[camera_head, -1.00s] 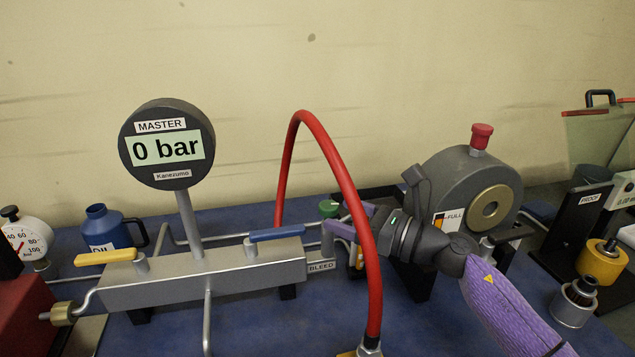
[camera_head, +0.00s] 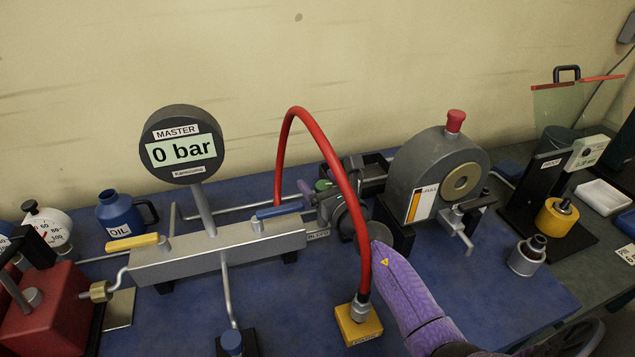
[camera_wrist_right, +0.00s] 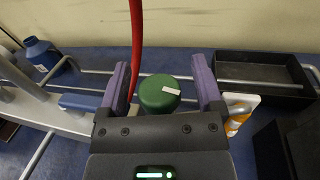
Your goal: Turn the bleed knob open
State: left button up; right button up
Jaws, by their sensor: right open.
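The bleed knob is a green round knob with a white mark on top; in the right wrist view the bleed knob (camera_wrist_right: 160,94) sits between the two purple fingers of my right gripper (camera_wrist_right: 162,85). The fingers are open, with a gap on each side of the knob. In the head view the bleed knob (camera_head: 323,185) shows only in part, at the right end of the grey manifold (camera_head: 220,247), beside my right gripper (camera_head: 312,196). The BLEED label (camera_head: 318,235) is partly covered. The master gauge (camera_head: 181,146) reads 0 bar. My left gripper is not in view.
A red hose (camera_head: 348,190) arches close by my right gripper, down to a yellow block (camera_head: 358,322). A grey pump drum (camera_head: 430,165) stands to the right. A black tray (camera_wrist_right: 265,75) lies behind. Blue and yellow levers sit on the manifold.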

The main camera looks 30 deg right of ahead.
jog(key=shift+w, duration=0.35)
jog(key=shift+c, duration=0.4)
jog(key=c, duration=0.7)
grip_shut()
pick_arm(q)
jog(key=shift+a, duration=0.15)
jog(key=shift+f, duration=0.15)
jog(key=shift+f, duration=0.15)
